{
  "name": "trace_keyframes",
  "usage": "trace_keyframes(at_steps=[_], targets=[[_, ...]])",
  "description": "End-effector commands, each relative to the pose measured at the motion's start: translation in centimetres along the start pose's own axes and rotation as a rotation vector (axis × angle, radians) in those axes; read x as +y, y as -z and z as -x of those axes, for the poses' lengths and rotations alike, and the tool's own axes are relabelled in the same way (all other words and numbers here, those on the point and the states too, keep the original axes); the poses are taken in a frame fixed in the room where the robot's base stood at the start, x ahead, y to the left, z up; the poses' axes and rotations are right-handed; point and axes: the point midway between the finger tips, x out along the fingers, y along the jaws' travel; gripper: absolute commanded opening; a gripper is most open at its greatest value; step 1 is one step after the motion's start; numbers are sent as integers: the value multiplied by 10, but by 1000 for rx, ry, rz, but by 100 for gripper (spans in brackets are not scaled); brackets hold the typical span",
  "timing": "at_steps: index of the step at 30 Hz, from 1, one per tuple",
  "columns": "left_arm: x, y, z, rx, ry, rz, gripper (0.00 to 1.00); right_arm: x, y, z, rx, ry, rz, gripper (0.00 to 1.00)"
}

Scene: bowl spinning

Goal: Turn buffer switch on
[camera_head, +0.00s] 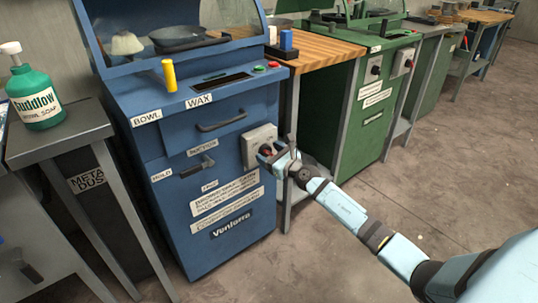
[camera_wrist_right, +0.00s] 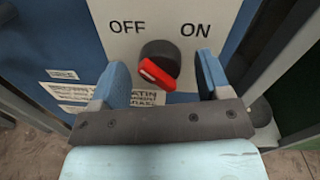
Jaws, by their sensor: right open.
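The switch is a black round knob with a red handle (camera_wrist_right: 157,74) on a pale plate (camera_wrist_right: 172,22) marked OFF at the left and ON at the right. The red handle lies slanted, falling from left to right. In the head view the plate (camera_head: 255,140) is on the right of the blue machine's front. My right gripper (camera_wrist_right: 162,66) is open, with one blue finger on each side of the knob. I cannot tell whether the fingers touch it. In the head view the right gripper (camera_head: 272,152) is at the plate and partly hides the knob. My left gripper is not in view.
The blue machine (camera_head: 170,130) has a drawer handle (camera_head: 222,121) and a lower black handle (camera_head: 197,168) left of the switch. A yellow cylinder (camera_head: 169,76) stands on top. A wooden-topped table (camera_head: 310,48) and a green machine (camera_head: 365,110) stand to the right. The floor in front is clear.

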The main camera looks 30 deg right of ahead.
Motion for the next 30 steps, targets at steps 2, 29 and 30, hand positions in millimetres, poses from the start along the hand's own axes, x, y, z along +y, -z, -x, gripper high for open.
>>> trace_keyframes(at_steps=[2,29,30], targets=[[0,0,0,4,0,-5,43,0,1,-4,1,0,0,71],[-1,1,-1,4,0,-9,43,0,0,-5,-3,0,-54,22],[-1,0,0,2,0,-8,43,0,0,-5,-4,0,-73,22]])
